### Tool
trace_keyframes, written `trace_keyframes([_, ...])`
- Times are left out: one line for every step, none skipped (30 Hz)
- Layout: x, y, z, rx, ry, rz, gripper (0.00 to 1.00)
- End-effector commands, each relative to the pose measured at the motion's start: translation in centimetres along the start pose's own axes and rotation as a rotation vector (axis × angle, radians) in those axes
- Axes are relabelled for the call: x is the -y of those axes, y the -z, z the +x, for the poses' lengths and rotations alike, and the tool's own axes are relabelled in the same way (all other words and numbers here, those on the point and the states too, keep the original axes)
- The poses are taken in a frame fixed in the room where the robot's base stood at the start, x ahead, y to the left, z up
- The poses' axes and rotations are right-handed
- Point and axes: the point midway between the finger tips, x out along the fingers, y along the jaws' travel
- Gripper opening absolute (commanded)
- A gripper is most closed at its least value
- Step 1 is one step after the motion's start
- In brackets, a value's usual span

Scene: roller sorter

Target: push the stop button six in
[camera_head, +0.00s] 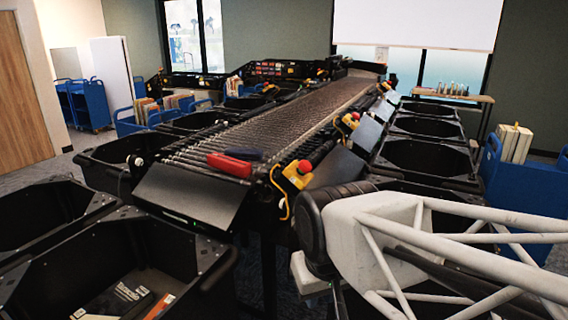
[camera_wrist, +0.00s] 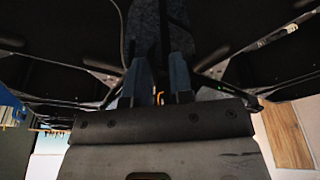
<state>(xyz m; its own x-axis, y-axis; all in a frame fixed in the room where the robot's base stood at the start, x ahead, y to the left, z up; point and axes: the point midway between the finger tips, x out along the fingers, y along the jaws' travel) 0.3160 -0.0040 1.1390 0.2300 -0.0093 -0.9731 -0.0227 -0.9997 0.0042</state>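Several red stop buttons on yellow boxes line the roller sorter (camera_head: 270,125) in the head view. The nearest red button (camera_head: 305,167) is on a yellow box (camera_head: 297,177) at the near right corner, and another red button (camera_head: 355,116) sits farther along the right side. I cannot read any numbers, so I cannot tell which is button six. My gripper (camera_wrist: 159,62) shows in the wrist view with its two blue-grey fingers apart and nothing held between them. No stop button can be made out there. In the head view my arm covers the lower right, and the fingers cannot be made out.
Black bins (camera_head: 427,158) flank the sorter on both sides. A red item (camera_head: 230,164) and a dark blue item (camera_head: 244,153) lie on its near rollers. A dark panel (camera_head: 188,196) slopes at the near end.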

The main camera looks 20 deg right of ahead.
Motion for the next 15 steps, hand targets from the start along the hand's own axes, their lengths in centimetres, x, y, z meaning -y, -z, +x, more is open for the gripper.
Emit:
trace_keyframes([0.0,0.2,-0.1,0.001,0.001,0.003,0.13])
trace_keyframes([-0.1,0.3,-0.1,0.001,0.002,0.006,0.09])
trace_keyframes([-0.1,0.5,-0.2,0.002,0.005,0.011,0.03])
trace_keyframes([-0.1,0.7,-0.3,0.002,0.007,0.016,0.00])
trace_keyframes([-0.1,1.0,-0.4,0.003,0.010,0.022,0.00])
trace_keyframes([-0.2,1.3,-0.5,0.004,0.014,0.031,0.00])
trace_keyframes([-0.2,1.7,-0.6,0.006,0.018,0.040,0.00])
trace_keyframes([-0.3,2.1,-0.8,0.007,0.022,0.049,0.00])
trace_keyframes([-0.4,2.7,-1.0,0.009,0.028,0.062,0.00])
trace_keyframes([-0.5,3.1,-1.2,0.010,0.034,0.073,0.00])
trace_keyframes([-0.6,3.6,-1.3,0.011,0.040,0.085,0.00])
trace_keyframes([-0.7,4.4,-1.6,0.012,0.048,0.102,0.00])
trace_keyframes([-0.9,5.0,-1.8,0.014,0.054,0.116,0.00])
trace_keyframes([-1.0,5.6,-2.0,0.016,0.062,0.131,0.00])
trace_keyframes([-1.2,6.5,-2.3,0.017,0.071,0.149,0.00])
